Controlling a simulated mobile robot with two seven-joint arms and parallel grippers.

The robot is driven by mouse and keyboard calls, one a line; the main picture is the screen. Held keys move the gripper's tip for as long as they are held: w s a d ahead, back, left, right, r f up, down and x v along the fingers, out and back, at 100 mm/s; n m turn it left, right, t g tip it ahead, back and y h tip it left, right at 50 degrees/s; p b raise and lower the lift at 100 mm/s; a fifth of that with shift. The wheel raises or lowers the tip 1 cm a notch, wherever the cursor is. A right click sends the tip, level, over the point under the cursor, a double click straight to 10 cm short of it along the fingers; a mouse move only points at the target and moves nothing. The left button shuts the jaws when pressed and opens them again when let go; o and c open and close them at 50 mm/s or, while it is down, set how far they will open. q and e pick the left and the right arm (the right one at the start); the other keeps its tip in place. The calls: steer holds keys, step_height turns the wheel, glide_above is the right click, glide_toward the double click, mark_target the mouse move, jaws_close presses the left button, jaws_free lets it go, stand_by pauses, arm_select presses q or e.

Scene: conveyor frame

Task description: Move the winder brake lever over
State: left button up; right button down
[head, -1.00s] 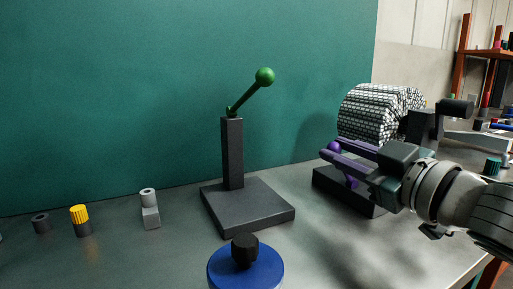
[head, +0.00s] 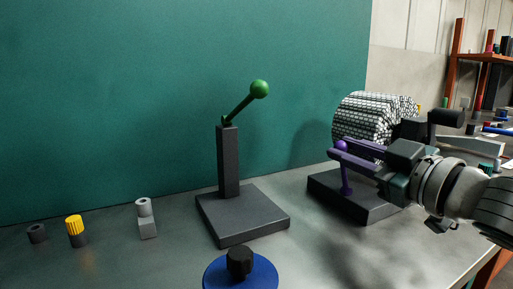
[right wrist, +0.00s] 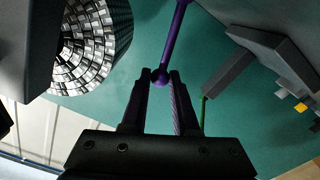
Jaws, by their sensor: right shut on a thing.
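A purple lever with a ball knob (head: 342,146) stands on a dark base block (head: 358,205) at the right in the head view, close to upright. My right gripper (head: 335,151) is shut on the lever's ball end. In the right wrist view the purple lever (right wrist: 172,40) shows with its ball between the fingertips of the gripper (right wrist: 161,78). A green lever with a ball (head: 259,89) slants up to the right from a dark post (head: 229,160) and is untouched. My left gripper is not in view.
A checkered drum (head: 368,118) sits behind the purple lever. A blue disc with a black knob (head: 240,275) stands in front of the green lever. Small parts, including a yellow-topped cylinder (head: 74,225), stand on the left. A teal panel (head: 130,100) closes the back.

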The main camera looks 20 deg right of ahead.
steer(key=shift+d, duration=0.1)
steer(key=shift+w+d+r, duration=0.1)
steer(key=shift+d+r, duration=0.05)
steer(key=shift+d, duration=0.45)
steer(key=shift+d+r, duration=0.1)
steer(key=shift+d, duration=0.5)
steer(key=c, duration=0.6)
jaws_free()
